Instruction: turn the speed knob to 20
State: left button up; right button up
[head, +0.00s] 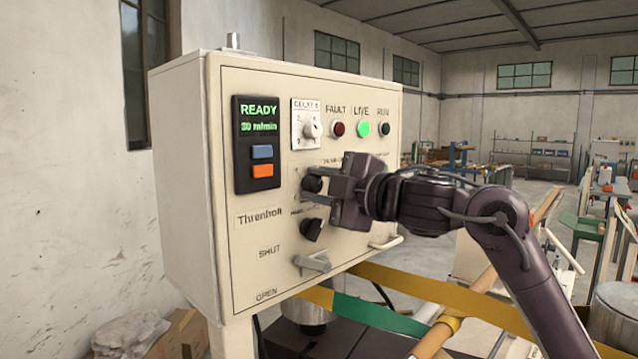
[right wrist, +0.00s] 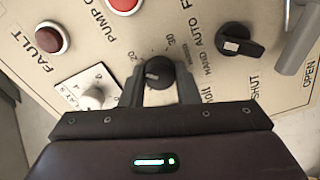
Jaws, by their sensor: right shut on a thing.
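The black round speed knob (head: 312,184) is on the front of the cream control panel (head: 290,240). In the right wrist view the knob (right wrist: 158,70) sits between the two fingers of my right gripper (right wrist: 161,86), which is shut on it. The printed marks 20 and 30 show beside it; a small pale mark is on the knob, but I cannot tell its exact reading. In the head view my right gripper (head: 318,186) reaches the panel from the right. The display (head: 257,118) shows READY and what looks like 30 m/min. My left gripper is out of view.
A black selector (head: 312,229) and a grey lever handle (head: 313,263) are below the knob. A white dial (head: 311,129), a red lamp (head: 338,128) and a lit green lamp (head: 363,128) are above. Yellow and green straps (head: 450,300) cross below the panel.

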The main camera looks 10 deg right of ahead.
jog(key=shift+f, duration=0.1)
dwell(0.3)
jog(key=o, duration=1)
jog(key=shift+c, duration=0.2)
jog(key=b+v, duration=0.3)
jog(key=v, duration=0.4)
jog(key=shift+s+d, duration=0.2)
jog(key=shift+s, duration=0.15)
